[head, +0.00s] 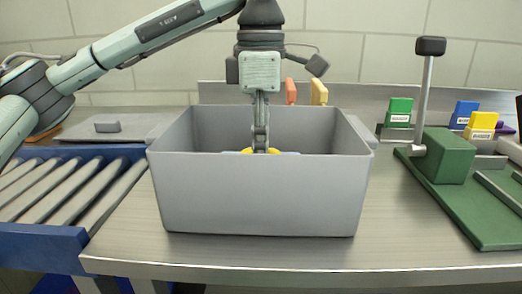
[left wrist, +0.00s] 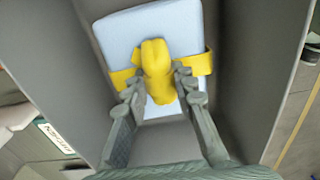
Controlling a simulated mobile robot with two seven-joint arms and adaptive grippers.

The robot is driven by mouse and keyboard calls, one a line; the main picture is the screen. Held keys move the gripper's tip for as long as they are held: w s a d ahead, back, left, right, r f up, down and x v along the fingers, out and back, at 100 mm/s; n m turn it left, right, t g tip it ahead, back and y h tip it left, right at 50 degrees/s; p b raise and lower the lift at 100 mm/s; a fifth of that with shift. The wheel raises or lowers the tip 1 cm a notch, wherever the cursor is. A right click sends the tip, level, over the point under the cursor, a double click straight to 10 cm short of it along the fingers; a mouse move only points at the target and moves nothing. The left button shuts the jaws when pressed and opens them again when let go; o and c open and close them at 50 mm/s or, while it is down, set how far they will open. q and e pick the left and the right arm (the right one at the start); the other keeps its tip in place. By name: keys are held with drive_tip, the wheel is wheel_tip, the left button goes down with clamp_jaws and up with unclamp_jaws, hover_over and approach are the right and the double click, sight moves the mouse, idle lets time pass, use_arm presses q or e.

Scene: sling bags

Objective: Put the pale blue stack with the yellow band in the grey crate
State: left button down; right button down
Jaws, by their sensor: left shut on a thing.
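The grey crate (head: 260,195) stands in the middle of the table, open at the top. My left gripper (head: 261,148) reaches straight down into it. In the left wrist view its fingers (left wrist: 158,88) are closed on the raised part of the yellow band (left wrist: 156,60). The pale blue stack (left wrist: 118,32) lies under the band, between the crate's walls (left wrist: 57,70). In the head view only a yellow bit and a pale blue sliver show above the crate's front wall. I cannot tell whether the stack touches the crate floor. My right gripper is not in view.
A blue roller conveyor (head: 50,235) adjoins the table on the left. A grey lid-like panel (head: 108,130) lies behind. A green stand with a post (head: 445,160) is at the right, with green, blue and yellow blocks behind it. Orange and yellow pieces stand behind the crate.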

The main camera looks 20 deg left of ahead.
use_arm(q)
drive_tip(key=shift+f, duration=0.1)
drive_tip(key=c, duration=1.2)
unclamp_jaws()
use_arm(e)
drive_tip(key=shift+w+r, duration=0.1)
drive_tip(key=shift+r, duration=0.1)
use_arm(q)
wheel_tip(320, 180, up, 5)
wheel_tip(320, 180, up, 7)
drive_tip(key=shift+r+p, duration=0.1)
drive_tip(key=shift+p, duration=0.85)
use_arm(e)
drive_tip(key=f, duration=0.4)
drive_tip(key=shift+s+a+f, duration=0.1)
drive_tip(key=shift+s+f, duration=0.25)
